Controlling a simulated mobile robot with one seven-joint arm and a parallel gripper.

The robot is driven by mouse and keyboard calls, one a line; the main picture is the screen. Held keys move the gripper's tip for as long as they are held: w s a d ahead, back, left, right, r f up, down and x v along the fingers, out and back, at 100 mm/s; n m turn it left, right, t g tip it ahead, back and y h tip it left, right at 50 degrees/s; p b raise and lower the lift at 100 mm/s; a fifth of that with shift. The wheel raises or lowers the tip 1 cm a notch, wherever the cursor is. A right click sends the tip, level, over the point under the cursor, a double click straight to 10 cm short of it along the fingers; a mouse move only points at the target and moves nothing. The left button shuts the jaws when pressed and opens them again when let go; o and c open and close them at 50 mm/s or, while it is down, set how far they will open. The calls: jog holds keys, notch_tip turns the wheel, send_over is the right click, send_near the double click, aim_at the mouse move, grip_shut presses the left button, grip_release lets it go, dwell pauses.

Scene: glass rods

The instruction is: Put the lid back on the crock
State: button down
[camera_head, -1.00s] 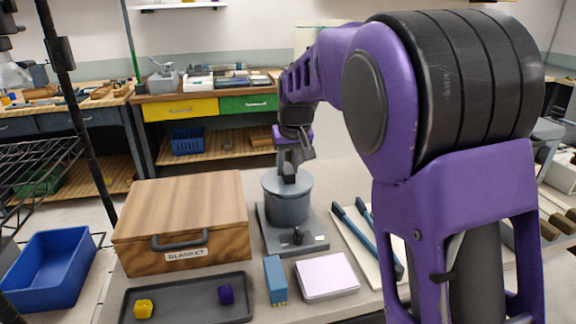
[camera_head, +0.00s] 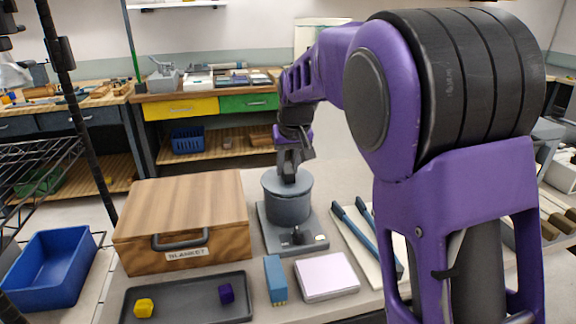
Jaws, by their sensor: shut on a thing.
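The crock (camera_head: 288,211) is a grey cylinder standing upright on a grey base plate with a dark knob at its front. The grey round lid (camera_head: 272,186) lies across the top of the crock and looks level. From this angle I cannot tell whether it is fully seated. My gripper (camera_head: 289,176) points down from above and is shut on the lid's handle at the middle. The handle is mostly hidden by the fingers.
A wooden box (camera_head: 185,215) labelled BLANKET stands close left of the crock. In front are a dark tray (camera_head: 180,307) with a yellow and a purple cube, a blue block (camera_head: 275,279) and a pink-topped pad (camera_head: 327,277). Blue-handled tools (camera_head: 352,237) lie to the right.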

jog(key=shift+f+b, duration=0.35)
jog(key=shift+f, duration=0.3)
dwell(0.4)
jog(key=c, duration=0.9)
grip_release()
jog(key=p+v, duration=0.6)
jog(key=v, duration=0.5)
jog(key=shift+s, duration=0.1)
